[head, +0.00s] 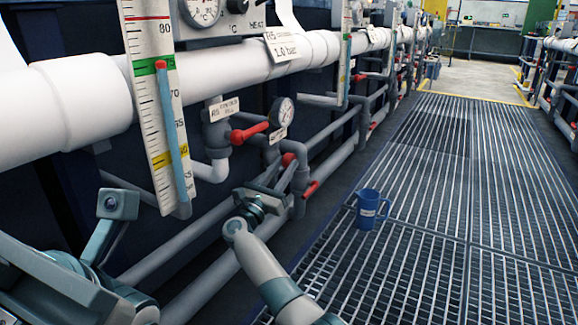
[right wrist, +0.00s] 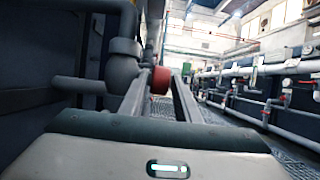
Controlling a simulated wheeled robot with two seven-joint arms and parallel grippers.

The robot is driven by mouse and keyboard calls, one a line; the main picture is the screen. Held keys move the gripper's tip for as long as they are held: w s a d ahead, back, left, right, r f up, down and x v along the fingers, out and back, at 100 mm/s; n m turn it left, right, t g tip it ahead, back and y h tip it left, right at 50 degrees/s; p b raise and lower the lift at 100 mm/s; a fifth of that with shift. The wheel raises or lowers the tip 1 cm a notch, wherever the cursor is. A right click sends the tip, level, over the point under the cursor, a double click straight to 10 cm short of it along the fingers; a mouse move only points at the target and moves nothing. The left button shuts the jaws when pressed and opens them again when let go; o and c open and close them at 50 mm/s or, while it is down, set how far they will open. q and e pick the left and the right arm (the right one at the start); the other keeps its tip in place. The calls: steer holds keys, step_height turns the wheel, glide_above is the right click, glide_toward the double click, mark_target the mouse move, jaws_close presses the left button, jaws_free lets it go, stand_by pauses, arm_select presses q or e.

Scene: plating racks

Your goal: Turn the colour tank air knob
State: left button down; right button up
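A small red round knob (head: 288,160) sits on grey pipework beneath the gauges in the head view. In the right wrist view the red knob (right wrist: 160,80) shows between the far ends of my two fingers. My right gripper (head: 292,176) reaches up to it from below. Its fingers (right wrist: 162,92) are apart, with the knob filling most of the gap at the tips. I cannot tell whether they touch it. My left arm shows at the lower left of the head view; its fingers cannot be made out clearly.
A red lever valve (head: 250,133) and a round gauge (head: 282,112) are just above. Another red handle (head: 310,189) is close on the right. A level tube (head: 172,125) stands at the left. A blue jug (head: 368,211) stands on the grating (head: 430,250), which is otherwise clear.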

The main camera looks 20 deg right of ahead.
mark_target(285, 165)
steer(key=shift+b+x, duration=0.35)
steer(key=shift+x, duration=0.7)
steer(key=shift+w+d+r, duration=0.2)
steer(key=shift+w+d, duration=0.15)
steer(key=shift+d, duration=0.1)
